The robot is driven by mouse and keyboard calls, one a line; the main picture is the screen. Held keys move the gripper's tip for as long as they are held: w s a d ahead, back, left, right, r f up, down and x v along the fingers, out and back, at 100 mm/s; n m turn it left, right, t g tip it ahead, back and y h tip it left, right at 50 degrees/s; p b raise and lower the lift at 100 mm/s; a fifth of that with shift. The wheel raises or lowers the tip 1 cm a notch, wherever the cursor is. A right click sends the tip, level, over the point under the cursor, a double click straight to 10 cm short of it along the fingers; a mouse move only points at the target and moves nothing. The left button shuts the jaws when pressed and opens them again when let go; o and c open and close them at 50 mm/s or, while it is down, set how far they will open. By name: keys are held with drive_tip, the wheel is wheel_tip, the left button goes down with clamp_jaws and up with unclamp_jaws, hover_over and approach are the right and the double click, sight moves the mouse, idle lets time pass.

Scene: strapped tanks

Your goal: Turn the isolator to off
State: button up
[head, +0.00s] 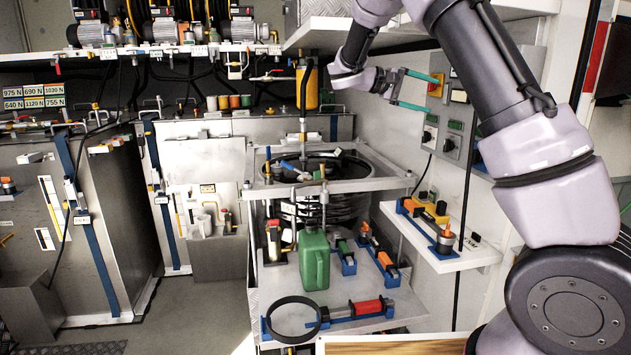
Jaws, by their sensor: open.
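The isolator (436,86) looks to be the small yellow plate with a red knob on the grey control panel (473,85), on the right wall. Its setting is too small to read. My gripper (432,94) is open and empty, with its two teal fingers pointing right toward the panel. The upper finger ends close to the isolator and the lower finger ends below it. I cannot tell whether either finger touches it.
Black knobs (448,145) and small green displays sit lower on the panel. A white shelf (470,258) with orange and yellow tools juts out below. A steel trolley (378,184) holds a green jerrycan (314,260) and a black ring (291,341). Steel tanks (110,220) stand at left.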

drive_tip(key=s+d+f+m+y, duration=0.1)
drive_tip(key=s+d+f+y, duration=0.15)
drive_tip(key=s+y, duration=0.4)
drive_tip(key=s+d+f+m+y, duration=0.1)
drive_tip(key=s+d+y, duration=0.2)
drive_tip(key=s, duration=0.6)
drive_tip(key=s+a+r+m+t+y, duration=0.1)
drive_tip(key=s+a+m+t+y, duration=0.1)
drive_tip(key=s+a, duration=0.3)
drive_tip(key=s+a+r+m+t+y, duration=0.1)
drive_tip(key=s+a+y, duration=0.4)
drive_tip(key=s, duration=0.6)
drive_tip(key=shift+s+a+m+t, duration=0.25)
drive_tip(key=shift+s+m+t, duration=0.2)
drive_tip(key=shift+t, duration=0.75)
drive_tip(key=shift+y, duration=0.25)
